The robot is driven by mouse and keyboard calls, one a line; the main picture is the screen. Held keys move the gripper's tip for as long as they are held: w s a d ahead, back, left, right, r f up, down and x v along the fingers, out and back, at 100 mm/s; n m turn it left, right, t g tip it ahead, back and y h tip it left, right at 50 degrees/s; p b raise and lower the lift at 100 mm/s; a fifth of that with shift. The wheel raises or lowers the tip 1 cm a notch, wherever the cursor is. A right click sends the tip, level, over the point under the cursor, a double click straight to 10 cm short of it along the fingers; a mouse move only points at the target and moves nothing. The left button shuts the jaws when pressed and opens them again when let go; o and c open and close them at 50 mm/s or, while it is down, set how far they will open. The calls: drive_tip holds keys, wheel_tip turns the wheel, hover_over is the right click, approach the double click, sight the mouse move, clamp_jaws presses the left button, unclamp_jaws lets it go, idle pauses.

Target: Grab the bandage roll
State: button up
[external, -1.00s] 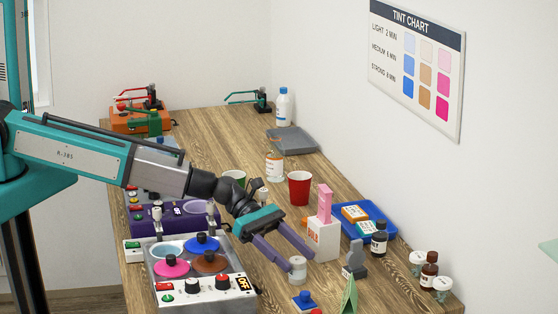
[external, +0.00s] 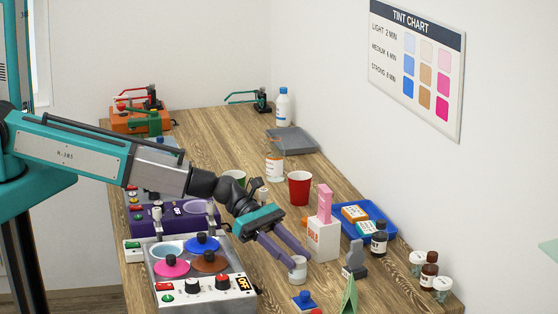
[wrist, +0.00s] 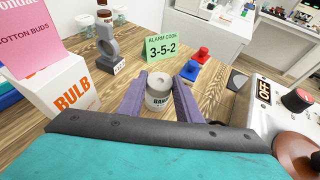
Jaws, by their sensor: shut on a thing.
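The bandage roll (external: 298,273) is a small whitish cylinder with a grey top, standing upright at the front of the wooden table. In the wrist view the bandage roll (wrist: 158,93) shows a hole in its top and a partly hidden label starting "BAN". My gripper (external: 297,265) has purple fingers, one on each side of the roll, and is shut on it. In the wrist view my gripper (wrist: 158,98) also has the roll between its fingers. The roll appears to be at table level; I cannot tell whether it touches the wood.
A white "BULB" box (external: 323,240) with a pink box on top stands close behind the roll. A grey stand (external: 355,260), a green alarm-code card (external: 349,297) and a blue block with knob (external: 303,300) are near. A hot-pot unit (external: 205,290) stands left.

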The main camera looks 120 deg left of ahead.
wheel_tip(320, 180, up, 10)
drive_tip(key=b, duration=0.3)
idle(0.6)
drive_tip(key=shift+f, duration=0.15)
idle(0.4)
